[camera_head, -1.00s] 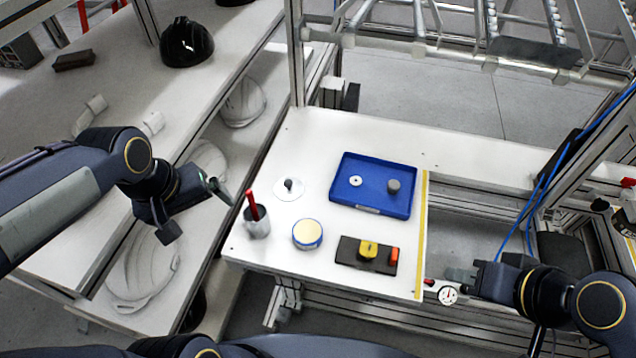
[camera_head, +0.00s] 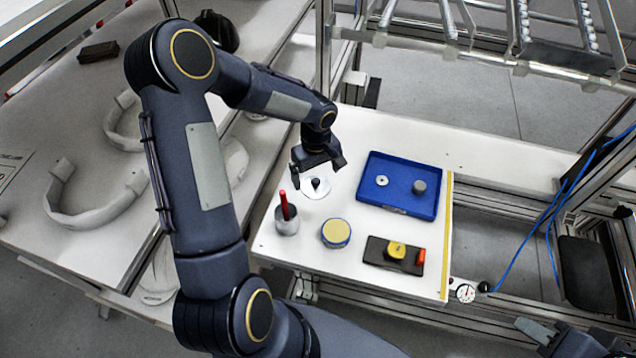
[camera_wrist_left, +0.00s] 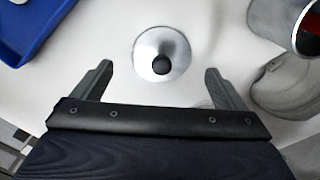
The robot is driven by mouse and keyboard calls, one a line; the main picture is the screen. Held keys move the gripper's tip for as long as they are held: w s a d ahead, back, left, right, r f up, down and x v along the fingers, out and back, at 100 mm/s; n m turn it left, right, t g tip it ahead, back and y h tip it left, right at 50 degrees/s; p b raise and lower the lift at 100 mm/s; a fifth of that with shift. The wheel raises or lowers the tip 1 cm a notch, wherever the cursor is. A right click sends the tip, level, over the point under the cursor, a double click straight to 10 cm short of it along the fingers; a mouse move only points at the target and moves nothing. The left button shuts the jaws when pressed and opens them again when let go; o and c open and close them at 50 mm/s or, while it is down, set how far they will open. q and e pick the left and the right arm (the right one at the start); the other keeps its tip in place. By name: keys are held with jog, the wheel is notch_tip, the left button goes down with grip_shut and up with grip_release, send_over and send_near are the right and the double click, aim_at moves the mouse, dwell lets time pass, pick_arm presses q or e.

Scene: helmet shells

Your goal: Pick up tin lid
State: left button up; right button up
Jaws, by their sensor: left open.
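The tin lid (camera_head: 312,192) looks like a shiny, pale round disc with a dark knob in its middle. It lies flat on the white table, and it also shows in the left wrist view (camera_wrist_left: 150,47). My left gripper (camera_head: 318,172) is open and empty above the lid, with the knob between its fingers in the left wrist view (camera_wrist_left: 158,69). The fingers look clear of the lid. A round blue tin (camera_head: 336,234) with a pale yellow top stands nearer the front edge. My right gripper (camera_head: 535,330) is low at the right, partly visible.
A metal cup (camera_head: 287,222) with a red item in it stands close to the lid. A blue tray (camera_head: 398,207) holds a white ring and a grey knob. A dark plate (camera_head: 376,256) with yellow and red parts lies at the front right. White table (camera_head: 300,250) shows between them.

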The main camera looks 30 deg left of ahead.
aim_at(316, 180)
pick_arm(q)
jog(key=shift+f, duration=1.6)
jog(key=shift+c, duration=0.4)
jog(key=c, duration=1)
jog(key=shift+o, duration=0.2)
jog(key=shift+r, duration=0.1)
